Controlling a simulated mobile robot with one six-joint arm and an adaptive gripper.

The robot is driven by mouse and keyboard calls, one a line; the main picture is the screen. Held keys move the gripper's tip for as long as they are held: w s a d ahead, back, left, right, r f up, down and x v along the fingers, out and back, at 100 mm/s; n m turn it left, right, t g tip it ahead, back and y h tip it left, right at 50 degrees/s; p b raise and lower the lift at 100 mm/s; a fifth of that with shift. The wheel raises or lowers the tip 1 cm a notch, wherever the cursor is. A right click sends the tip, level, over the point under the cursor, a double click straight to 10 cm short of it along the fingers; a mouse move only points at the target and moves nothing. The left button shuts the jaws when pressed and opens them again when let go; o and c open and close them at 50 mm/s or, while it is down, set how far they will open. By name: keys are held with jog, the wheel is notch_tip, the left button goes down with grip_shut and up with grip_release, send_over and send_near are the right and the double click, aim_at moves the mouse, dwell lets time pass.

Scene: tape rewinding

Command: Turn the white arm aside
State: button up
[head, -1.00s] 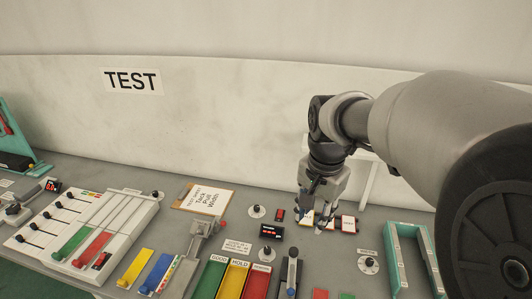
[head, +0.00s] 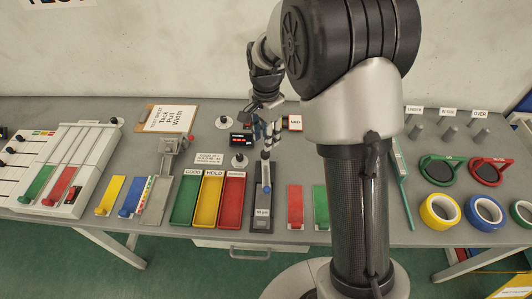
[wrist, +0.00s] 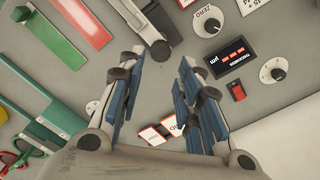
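My gripper (head: 267,130) is over the grey bench, just behind the far end of a dark gauge (head: 262,205) with a pale lever. In the wrist view my gripper (wrist: 157,65) is open, with its blue-padded fingers apart and nothing held between them. The gauge (wrist: 138,20) reaches down from the top of that view, and its dark round end lies near the gap between the fingertips. I cannot pick out a white arm for certain; my own arm hides part of the back of the bench in the head view.
Green, yellow and red trays (head: 210,198) stand left of the gauge. Tape rolls (head: 440,211) are far right.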

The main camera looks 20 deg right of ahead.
aim_at(266, 168)
notch_tip(266, 168, down, 7)
jog(key=shift+f+b, duration=0.1)
jog(key=shift+b, duration=0.75)
jog(key=shift+c, duration=0.3)
grip_shut()
